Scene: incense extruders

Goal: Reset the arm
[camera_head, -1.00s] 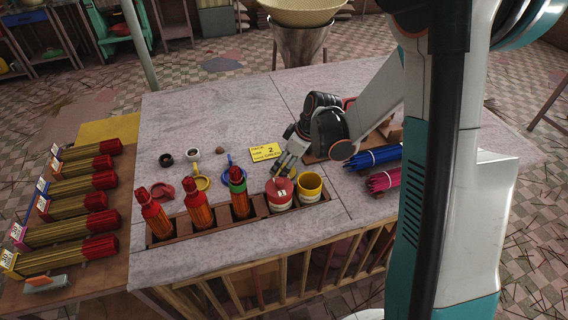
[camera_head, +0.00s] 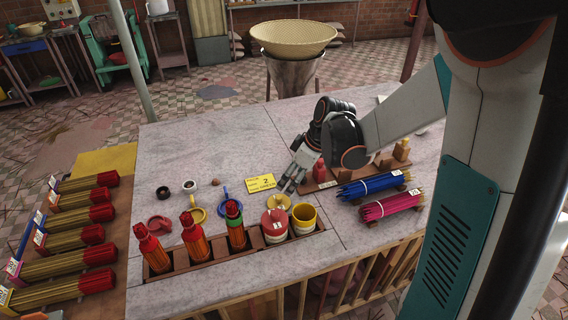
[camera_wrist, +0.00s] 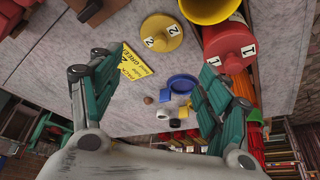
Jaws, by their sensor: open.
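My gripper (camera_head: 290,182) is open and empty over the table, behind the canisters. In the wrist view its teal fingers (camera_wrist: 155,72) stand wide apart with nothing between their tips. A red-lidded canister (camera_head: 274,226) marked 1 sits in the wooden rack's row. An open yellow canister (camera_head: 304,217) sits to its right. A yellow lid (camera_head: 279,202) lies behind them near the gripper; in the wrist view this lid (camera_wrist: 162,32) shows a 2.
Blue (camera_head: 370,186) and pink (camera_head: 391,207) incense bundles lie at right. More bundles (camera_head: 75,234) line the left table. The back of the marble table (camera_head: 210,140) is clear.

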